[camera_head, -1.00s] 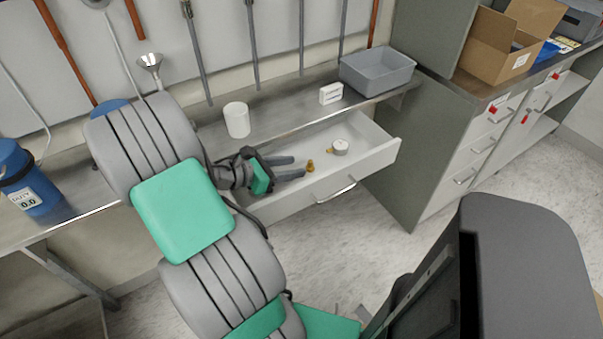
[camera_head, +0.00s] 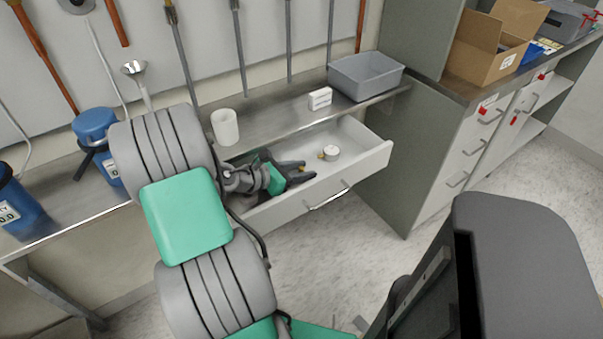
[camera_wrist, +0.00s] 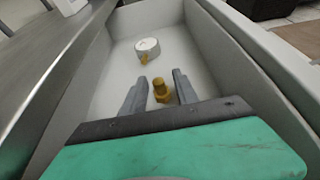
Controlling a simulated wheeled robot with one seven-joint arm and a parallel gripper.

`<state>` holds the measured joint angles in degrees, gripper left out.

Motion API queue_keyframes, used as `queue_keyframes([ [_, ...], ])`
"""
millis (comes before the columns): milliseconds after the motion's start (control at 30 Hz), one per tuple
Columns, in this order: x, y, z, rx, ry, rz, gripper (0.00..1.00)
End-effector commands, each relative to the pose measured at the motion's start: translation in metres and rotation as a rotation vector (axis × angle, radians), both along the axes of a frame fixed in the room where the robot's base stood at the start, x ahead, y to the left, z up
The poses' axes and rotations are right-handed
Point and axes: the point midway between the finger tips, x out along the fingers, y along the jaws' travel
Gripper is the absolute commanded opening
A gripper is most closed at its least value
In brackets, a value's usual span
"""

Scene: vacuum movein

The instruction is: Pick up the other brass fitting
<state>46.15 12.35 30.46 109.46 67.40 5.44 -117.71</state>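In the wrist view, a brass fitting (camera_wrist: 161,91) stands on the drawer floor between the two fingers of my gripper (camera_wrist: 157,90). The fingers are apart, with a gap on each side of the fitting. In the head view, my gripper (camera_head: 306,170) is low inside the open drawer (camera_head: 354,140), and the fitting is mostly hidden by the fingers. A second brass piece (camera_wrist: 143,58) lies against a round white object (camera_wrist: 147,47) farther along the drawer. The white object also shows in the head view (camera_head: 331,153).
The drawer walls stand close on both sides of my gripper. On the bench above are a white cup (camera_head: 225,127), a small white box (camera_head: 320,98) and a grey bin (camera_head: 365,76). A cardboard box (camera_head: 492,45) stands on the right-hand cabinet.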

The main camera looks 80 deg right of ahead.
Motion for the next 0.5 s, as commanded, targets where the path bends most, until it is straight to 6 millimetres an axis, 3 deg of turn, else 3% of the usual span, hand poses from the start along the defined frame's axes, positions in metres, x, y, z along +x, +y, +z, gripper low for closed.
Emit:
queue_keyframes([
  [400, 0.0001, 0.0003, 0.0001, 0.0, 0.0, 0.0, 0.0],
  [500, 0.0001, 0.0003, 0.0, 0.0, 0.0, 0.0, 0.0],
])
